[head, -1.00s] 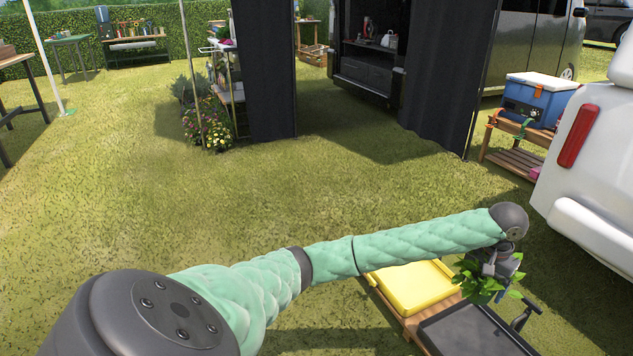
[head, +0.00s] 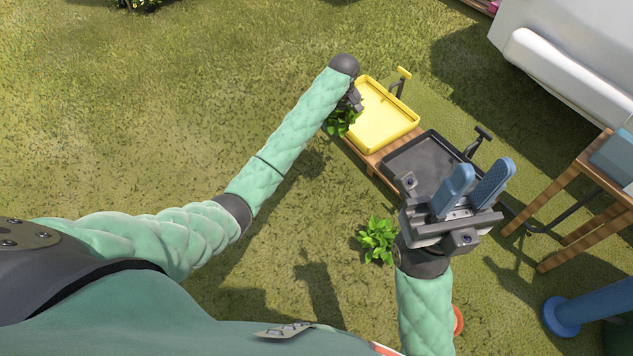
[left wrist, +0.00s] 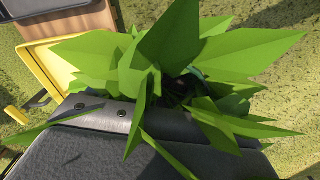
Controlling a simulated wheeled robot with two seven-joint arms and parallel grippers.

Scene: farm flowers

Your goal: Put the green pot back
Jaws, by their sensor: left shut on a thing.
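My left gripper (head: 350,101) is shut on a potted plant with broad green leaves (head: 343,119), at the near left edge of the yellow tray (head: 383,120). The leaves (left wrist: 160,70) fill the middle of the left wrist view and hide nearly all of the pot, so its colour is not clear. My right gripper (head: 472,187) is open and empty, with two blue fingers apart, in front of the black tray (head: 415,160). Another leafy plant (head: 377,238) stands on the grass left of my right gripper; its pot is not visible.
The yellow and black trays sit on a low wooden platform (head: 372,158). A wooden table (head: 575,190) with a grey-blue item stands at right, a blue object (head: 590,308) below it. A white vehicle (head: 565,60) is at upper right. Grass at left is clear.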

